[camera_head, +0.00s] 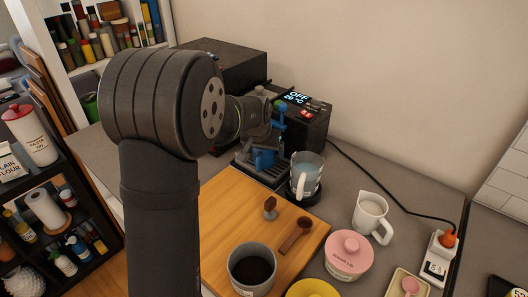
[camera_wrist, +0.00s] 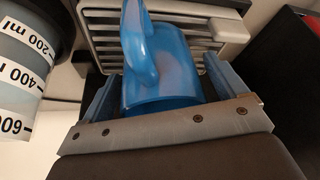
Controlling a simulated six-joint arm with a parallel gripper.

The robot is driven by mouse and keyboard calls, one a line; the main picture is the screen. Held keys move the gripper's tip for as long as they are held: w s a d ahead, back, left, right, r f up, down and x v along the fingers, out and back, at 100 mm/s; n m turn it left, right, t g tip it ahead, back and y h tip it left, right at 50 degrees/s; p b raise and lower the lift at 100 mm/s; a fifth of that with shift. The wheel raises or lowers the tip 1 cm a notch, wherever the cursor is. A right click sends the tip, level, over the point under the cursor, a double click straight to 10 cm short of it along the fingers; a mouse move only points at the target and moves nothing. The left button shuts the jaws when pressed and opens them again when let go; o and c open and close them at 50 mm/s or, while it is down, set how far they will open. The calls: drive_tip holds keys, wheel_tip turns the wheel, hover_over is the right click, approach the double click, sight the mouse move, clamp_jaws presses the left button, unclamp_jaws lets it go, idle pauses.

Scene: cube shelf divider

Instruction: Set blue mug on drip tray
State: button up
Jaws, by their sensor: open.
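The blue mug (camera_wrist: 160,85) stands between the two fingers of my gripper (camera_wrist: 162,78) in the wrist view, its handle pointing away from the gripper. The fingers are open, one on each side of the mug. The slatted drip tray (camera_wrist: 101,43) lies directly behind and under the mug. In the head view the mug (camera_head: 264,158) is at the drip tray (camera_head: 270,178) at the front of the coffee machine, partly hidden by my arm. Whether the mug's base rests fully on the slats is hard to tell.
A glass jug with ml marks (camera_head: 305,172) stands close right of the tray; it also fills the left of the wrist view (camera_wrist: 25,60). A wooden board (camera_head: 225,205) with a coffee tin (camera_head: 252,281) lies in front. A white pitcher (camera_head: 369,214) stands farther right.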

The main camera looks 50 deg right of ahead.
drive_tip(key=v, duration=1)
drive_tip(key=shift+a+r, duration=0.1)
drive_tip(key=shift+r, duration=0.25)
drive_tip(key=shift+s+a+r, duration=0.1)
drive_tip(key=shift+a+r, duration=0.05)
drive_tip(key=shift+r, duration=0.25)
drive_tip(key=shift+a, duration=0.15)
drive_tip(key=w+a+r+n+t, duration=0.15)
drive_tip(key=a+n, duration=0.25)
drive_tip(key=a, duration=2.2)
drive_tip(key=s+a+f+n+t+y, duration=0.1)
drive_tip(key=s+a+f, duration=0.3)
drive_tip(key=a, duration=0.5)
drive_tip(key=s+a+f+n+y, duration=0.1)
drive_tip(key=s+a+f+n, duration=0.2)
drive_tip(key=a, duration=0.6)
drive_tip(key=s+f, duration=0.2)
drive_tip(key=s, duration=0.1)
drive_tip(key=shift+s+a+n+t, duration=0.2)
drive_tip(key=shift+a+n+t, duration=0.1)
drive_tip(key=shift+a+t, duration=0.05)
